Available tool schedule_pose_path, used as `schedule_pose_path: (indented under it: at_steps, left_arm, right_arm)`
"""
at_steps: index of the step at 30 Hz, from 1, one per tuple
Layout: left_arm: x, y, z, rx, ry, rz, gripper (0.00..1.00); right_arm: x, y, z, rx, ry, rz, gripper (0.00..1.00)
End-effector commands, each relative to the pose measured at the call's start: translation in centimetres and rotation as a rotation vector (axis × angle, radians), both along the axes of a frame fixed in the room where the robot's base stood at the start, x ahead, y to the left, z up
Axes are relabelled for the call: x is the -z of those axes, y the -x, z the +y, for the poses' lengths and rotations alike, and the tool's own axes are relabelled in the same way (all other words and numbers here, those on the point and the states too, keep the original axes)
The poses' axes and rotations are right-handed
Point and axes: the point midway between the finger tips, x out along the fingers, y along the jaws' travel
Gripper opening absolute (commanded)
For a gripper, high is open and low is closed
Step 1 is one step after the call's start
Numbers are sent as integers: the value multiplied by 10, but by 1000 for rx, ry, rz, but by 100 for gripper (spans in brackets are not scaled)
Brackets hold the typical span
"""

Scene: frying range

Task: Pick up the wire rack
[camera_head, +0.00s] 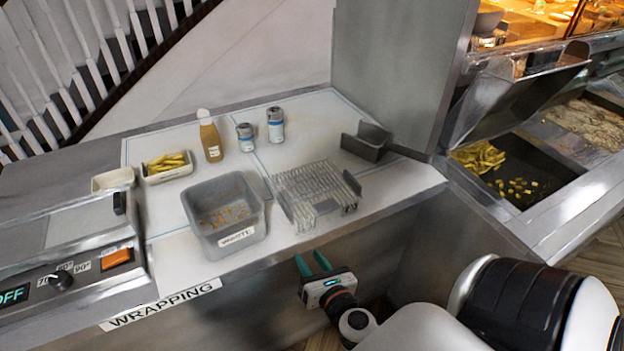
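The wire rack (314,190) is a silver grid with raised sides. It lies on the white counter, near the front edge and to the right of a grey bin. My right gripper (312,264) is below and in front of the counter edge, apart from the rack. Its two teal fingers point up towards the counter and stand apart with nothing between them. My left gripper is not in view.
The grey bin (224,217) stands left of the rack. A dark metal scoop (367,142) lies behind it on the right. Bottle (210,137), two cans (275,125) and a fries tray (167,167) stand further back. The fryer (530,160) is at right.

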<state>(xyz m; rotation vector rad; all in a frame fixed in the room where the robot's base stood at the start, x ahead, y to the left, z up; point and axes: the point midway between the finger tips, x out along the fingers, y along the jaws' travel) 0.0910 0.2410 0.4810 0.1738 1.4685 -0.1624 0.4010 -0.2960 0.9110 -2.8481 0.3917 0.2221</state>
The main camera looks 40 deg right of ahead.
Motion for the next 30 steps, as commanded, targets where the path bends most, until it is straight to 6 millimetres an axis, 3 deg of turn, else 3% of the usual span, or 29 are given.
schedule_pose_path:
  at_steps: [1, 3, 8, 15, 23, 30]
  left_arm:
    - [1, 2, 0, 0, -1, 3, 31]
    - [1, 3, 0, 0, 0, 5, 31]
    - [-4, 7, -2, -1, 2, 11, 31]
    - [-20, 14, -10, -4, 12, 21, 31]
    - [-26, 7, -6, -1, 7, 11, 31]
    - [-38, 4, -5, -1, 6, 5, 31]
  right_arm:
    - [-27, -1, 1, -18, 89, -42, 35]
    - [-53, -2, 3, -28, 185, -79, 35]
    - [-80, -9, 3, -33, 280, -119, 35]
    - [-82, -49, -7, -34, 285, -121, 35]
    - [-78, -71, -12, -35, 281, -118, 35]
    - [-77, -104, -18, -34, 279, -118, 35]
